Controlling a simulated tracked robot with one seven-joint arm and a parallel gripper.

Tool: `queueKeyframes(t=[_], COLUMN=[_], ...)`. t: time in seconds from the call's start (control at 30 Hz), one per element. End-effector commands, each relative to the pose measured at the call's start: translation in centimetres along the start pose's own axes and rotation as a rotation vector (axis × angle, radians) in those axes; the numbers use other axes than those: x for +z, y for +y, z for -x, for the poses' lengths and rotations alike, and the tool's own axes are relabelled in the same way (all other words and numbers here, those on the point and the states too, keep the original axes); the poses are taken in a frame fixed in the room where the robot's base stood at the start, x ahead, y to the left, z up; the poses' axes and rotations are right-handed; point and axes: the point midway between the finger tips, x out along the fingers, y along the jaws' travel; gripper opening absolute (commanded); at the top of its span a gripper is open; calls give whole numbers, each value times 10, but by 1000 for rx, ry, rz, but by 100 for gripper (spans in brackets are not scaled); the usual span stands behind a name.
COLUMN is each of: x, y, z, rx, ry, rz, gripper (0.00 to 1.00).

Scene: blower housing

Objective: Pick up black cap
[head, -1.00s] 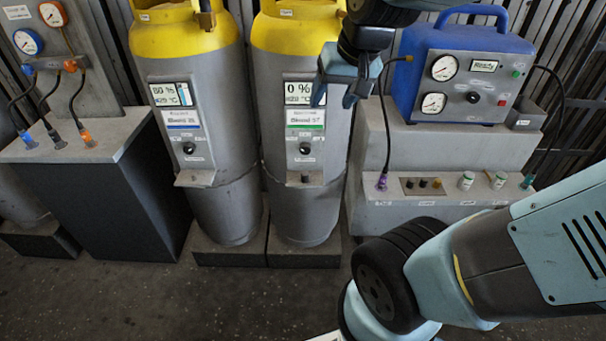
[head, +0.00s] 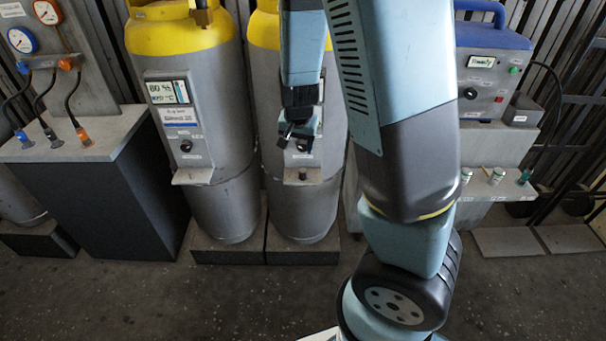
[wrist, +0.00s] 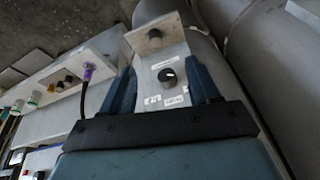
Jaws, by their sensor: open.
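A small dark cap (head: 303,175) sits on the ledge of the right yellow-topped cylinder (head: 330,205). In the wrist view this cap (wrist: 155,33) shows on the ledge beyond my fingertips. Other small dark pieces (wrist: 68,79) sit in the bench's recessed plate; I cannot tell which one is the task's black cap. My gripper (head: 297,137) is open and empty in front of the right cylinder, above its ledge in the head view. In the wrist view my gripper (wrist: 160,68) has its two blue fingers apart, with a black knob (wrist: 167,74) showing between them.
The left cylinder (head: 208,210) stands beside the right one. The grey bench (wrist: 48,85) has a purple-ended hose (wrist: 88,68) and small green-labelled bottles. A blue machine (head: 495,75) stands on it, partly hidden by my arm. A gauge panel (head: 65,100) is at far left.

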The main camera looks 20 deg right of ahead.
Motion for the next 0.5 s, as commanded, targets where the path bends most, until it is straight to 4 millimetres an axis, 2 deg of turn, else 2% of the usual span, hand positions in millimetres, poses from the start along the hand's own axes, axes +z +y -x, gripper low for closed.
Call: queueKeyframes(t=[0.03,0.2,0.5], x=[0,-4,-9], y=[0,1,2], z=[-11,-32,-47], rx=[25,75,100], ry=[14,68,103], rz=[-4,-24,-34], gripper=[61,61,61])
